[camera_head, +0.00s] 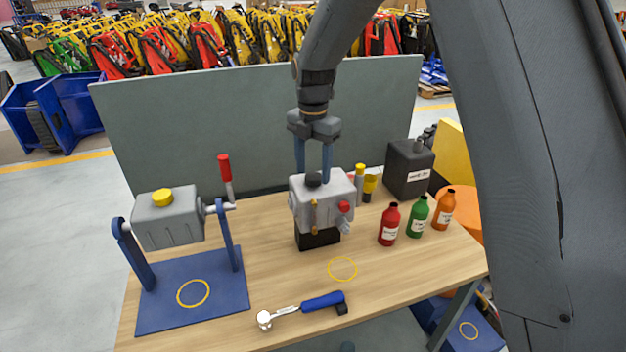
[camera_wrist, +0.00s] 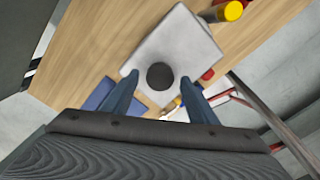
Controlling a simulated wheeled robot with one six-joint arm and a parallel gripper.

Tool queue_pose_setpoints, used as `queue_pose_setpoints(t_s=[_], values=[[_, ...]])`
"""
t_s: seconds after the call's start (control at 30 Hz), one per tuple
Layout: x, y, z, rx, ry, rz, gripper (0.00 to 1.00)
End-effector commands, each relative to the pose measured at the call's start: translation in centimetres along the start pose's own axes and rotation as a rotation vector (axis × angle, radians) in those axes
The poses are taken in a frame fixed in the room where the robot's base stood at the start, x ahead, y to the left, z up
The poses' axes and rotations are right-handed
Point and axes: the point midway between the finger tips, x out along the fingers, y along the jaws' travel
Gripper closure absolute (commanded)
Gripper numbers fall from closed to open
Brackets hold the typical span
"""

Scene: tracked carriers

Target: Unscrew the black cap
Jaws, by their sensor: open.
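The black cap (camera_head: 313,180) sits on top of a grey metal box (camera_head: 322,205), which stands on a black block on the table. In the wrist view the black cap (camera_wrist: 160,76) is a dark disc on the pale top of the box (camera_wrist: 178,45). My gripper (camera_head: 313,172) points down from above, its two blue fingers spread at either side of the cap. The wrist view also shows my gripper (camera_wrist: 160,82) open, with a gap between each finger and the cap. Nothing is held. I cannot tell exactly how high the fingertips are relative to the cap.
A yellow-capped grey tank (camera_head: 170,225) hangs in a blue stand at left. Red (camera_head: 389,225), green (camera_head: 417,217) and orange (camera_head: 443,210) bottles and a black canister (camera_head: 408,170) stand at right. A blue-handled ratchet (camera_head: 302,308) lies in front. A grey panel (camera_head: 250,110) rises behind.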

Motion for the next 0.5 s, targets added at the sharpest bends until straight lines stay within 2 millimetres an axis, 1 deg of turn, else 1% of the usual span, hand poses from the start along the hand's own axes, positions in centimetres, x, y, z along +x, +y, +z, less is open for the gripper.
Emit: queue_pose_setpoints(t_s=[0.1,0.2,0.37,0.47,0.5], values=[[0.01,-0.01,0.00,0.148,0.000,0.000,0.47],[0.01,-0.01,0.00,0.244,0.000,0.000,0.47],[0.01,-0.01,0.00,0.311,0.000,0.000,0.47],[0.01,-0.01,0.01,0.382,0.000,0.000,0.47],[0.01,-0.01,0.01,0.430,0.000,0.000,0.47]])
